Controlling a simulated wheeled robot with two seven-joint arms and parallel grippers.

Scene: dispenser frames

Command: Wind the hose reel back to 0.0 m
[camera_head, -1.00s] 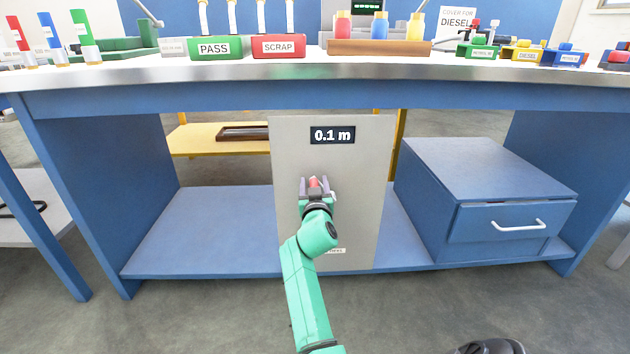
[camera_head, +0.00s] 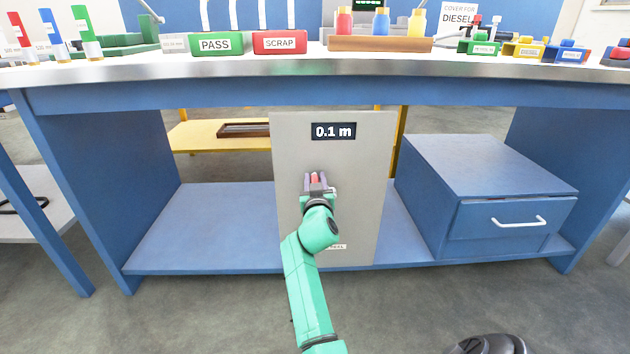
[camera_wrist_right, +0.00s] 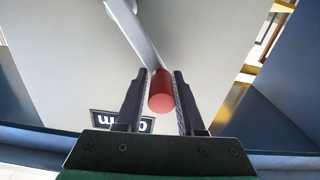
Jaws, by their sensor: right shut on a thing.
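The hose reel's grey panel (camera_head: 355,200) stands upright under the bench. Its display (camera_head: 333,131) reads 0.1 m. My right gripper (camera_head: 315,180) is in front of the panel, shut on the red crank knob (camera_head: 315,178). In the right wrist view the red knob (camera_wrist_right: 161,92) sits between the two dark fingers of the right gripper (camera_wrist_right: 160,90), at the end of a light grey crank arm (camera_wrist_right: 134,32). The display (camera_wrist_right: 122,121) shows upside down there, partly hidden by the gripper. The reel's label is partly hidden by my arm. My left gripper is not in view.
A blue drawer cabinet (camera_head: 490,195) stands right of the panel on the blue lower shelf (camera_head: 205,225). The bench top (camera_head: 300,68) overhangs above, carrying the PASS bin (camera_head: 216,44), the SCRAP bin (camera_head: 280,42) and bottles in a wooden rack (camera_head: 380,44). The shelf left of the panel is clear.

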